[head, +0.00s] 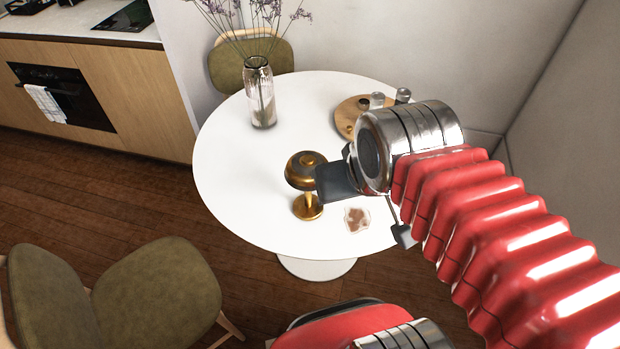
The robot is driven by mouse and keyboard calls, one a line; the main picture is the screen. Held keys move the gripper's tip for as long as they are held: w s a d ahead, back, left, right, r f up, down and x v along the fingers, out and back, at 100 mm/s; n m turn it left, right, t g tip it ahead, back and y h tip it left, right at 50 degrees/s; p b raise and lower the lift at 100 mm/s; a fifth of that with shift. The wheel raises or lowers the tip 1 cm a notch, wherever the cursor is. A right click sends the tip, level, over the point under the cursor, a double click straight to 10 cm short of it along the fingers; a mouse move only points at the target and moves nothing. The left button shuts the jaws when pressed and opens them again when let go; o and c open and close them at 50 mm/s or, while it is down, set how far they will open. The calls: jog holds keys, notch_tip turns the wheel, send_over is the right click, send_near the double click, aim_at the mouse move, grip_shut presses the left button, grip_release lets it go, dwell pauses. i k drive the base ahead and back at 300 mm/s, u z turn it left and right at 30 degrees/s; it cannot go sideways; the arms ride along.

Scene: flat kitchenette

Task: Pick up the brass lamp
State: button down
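The brass lamp (303,169) stands upright on the round white table (240,195), near the table's front middle. It has a domed shade, a thin stem and a round base. My gripper (371,212) is just to the right of the lamp, with its dark fingers spread apart and nothing seen between them. The left finger lies close to the right edge of the shade in the picture. I cannot tell whether it touches the lamp.
A glass vase (260,95) with dried stems stands behind the lamp. A round wooden board (348,115) with small items lies at the back right. A small brown-and-white item (357,219) lies right of the lamp base. Green chairs (160,295) stand front left and behind the table (226,68).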

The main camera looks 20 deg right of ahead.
aim_at(305, 207)
jog(key=z, duration=0.85)
jog(key=k, duration=0.65)
jog(key=u, duration=1.6)
